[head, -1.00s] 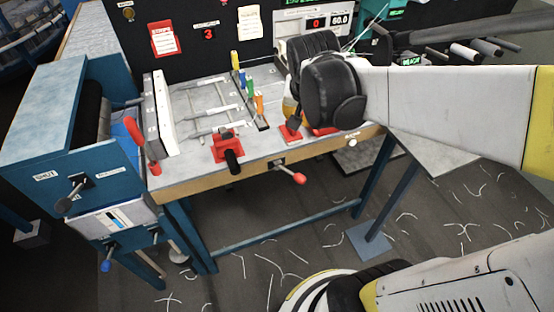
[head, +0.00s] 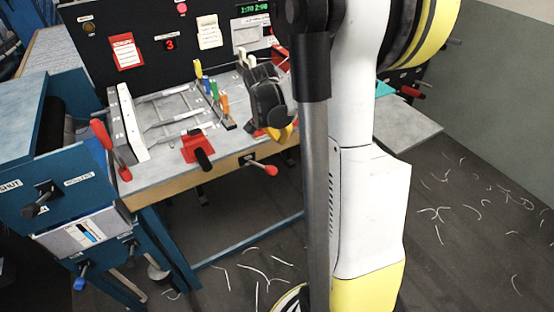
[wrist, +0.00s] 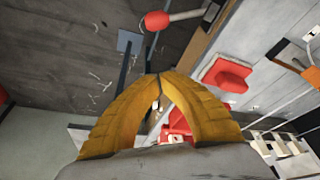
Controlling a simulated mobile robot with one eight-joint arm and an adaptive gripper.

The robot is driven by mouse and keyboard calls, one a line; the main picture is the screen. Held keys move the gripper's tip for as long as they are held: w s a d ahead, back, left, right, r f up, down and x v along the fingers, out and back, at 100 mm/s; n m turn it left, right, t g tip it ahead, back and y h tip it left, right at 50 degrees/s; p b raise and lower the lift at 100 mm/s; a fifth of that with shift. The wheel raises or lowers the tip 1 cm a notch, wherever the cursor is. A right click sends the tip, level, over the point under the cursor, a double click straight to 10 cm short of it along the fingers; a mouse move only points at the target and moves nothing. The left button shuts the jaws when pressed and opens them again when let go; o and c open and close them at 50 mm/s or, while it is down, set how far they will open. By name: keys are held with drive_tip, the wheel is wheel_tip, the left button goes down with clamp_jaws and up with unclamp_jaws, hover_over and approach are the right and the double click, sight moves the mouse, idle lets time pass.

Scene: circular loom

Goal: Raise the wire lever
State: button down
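Several levers show and I cannot tell by label which is the wire lever. A red-knobbed lever (head: 262,168) sticks out from the bench's front edge; a red-knobbed lever (wrist: 157,20) on a grey rod also shows in the wrist view, ahead of my fingertips. A tall red-handled lever (head: 108,145) stands at the bench's left end. A red clamp with a black handle (head: 197,147) sits on the front edge. My gripper (head: 283,132) is over the bench's right part. In the wrist view its yellow fingertips (wrist: 158,78) meet with nothing visible between them.
The bench (head: 160,178) carries a metal frame and several coloured-handled tools (head: 213,90). My arm hides the bench's right end. Wire scraps lie on the open floor.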

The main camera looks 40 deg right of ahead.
sight(263, 166)
wheel_tip(263, 166, down, 10)
drive_tip(key=b, duration=0.5)
drive_tip(key=shift+a, duration=0.3)
drive_tip(key=shift+s, duration=0.1)
